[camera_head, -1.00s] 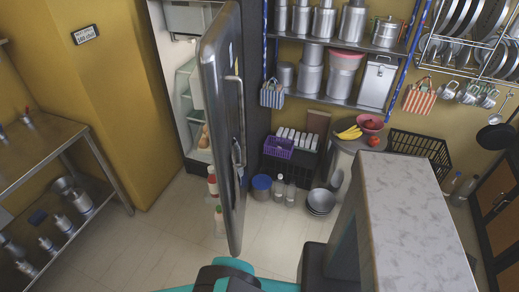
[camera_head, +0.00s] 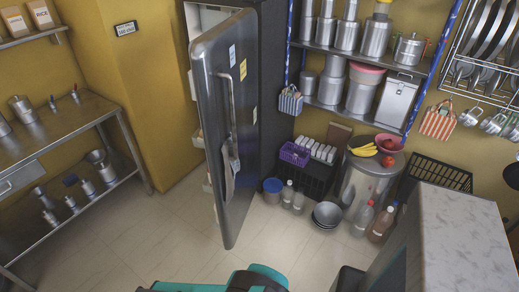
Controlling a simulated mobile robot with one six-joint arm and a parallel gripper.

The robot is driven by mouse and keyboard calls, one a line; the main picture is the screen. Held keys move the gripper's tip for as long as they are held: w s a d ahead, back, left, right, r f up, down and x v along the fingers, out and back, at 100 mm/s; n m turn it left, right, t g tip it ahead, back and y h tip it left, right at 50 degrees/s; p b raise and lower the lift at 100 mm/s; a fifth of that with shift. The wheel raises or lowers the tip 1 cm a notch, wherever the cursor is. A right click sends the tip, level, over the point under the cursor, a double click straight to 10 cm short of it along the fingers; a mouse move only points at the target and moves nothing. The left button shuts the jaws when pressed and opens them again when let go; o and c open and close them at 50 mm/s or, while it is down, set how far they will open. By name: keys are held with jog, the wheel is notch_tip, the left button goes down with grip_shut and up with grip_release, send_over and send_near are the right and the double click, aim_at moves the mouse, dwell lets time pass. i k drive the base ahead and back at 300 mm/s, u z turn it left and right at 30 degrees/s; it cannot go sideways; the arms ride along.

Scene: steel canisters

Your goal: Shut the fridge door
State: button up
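The fridge door (camera_head: 229,125) is dark grey and stands open, swung out toward me, with its outer face turned to the right. A long vertical handle (camera_head: 231,120) runs down that face, with a grey cloth (camera_head: 229,170) hanging at it. Part of the white fridge interior (camera_head: 203,19) shows behind the door's top edge. The dark fridge side (camera_head: 273,75) is to the right of the opening. Teal and black parts of my own arm show at the bottom edge, well short of the door. My gripper's fingers cannot be made out.
A steel shelf table (camera_head: 62,132) stands on the left. A grey-topped counter (camera_head: 455,240) fills the lower right. Black crates, bowls (camera_head: 327,214) and bottles (camera_head: 372,218) stand on the floor at the back. The tiled floor (camera_head: 180,235) before the door is clear.

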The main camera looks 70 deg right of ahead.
aim_at(223, 75)
jog(key=u, duration=0.45)
jog(key=k, duration=0.35)
jog(key=z, duration=2.25)
jog(key=i, duration=0.95)
jog(key=z, duration=0.1)
jog(key=k, duration=0.5)
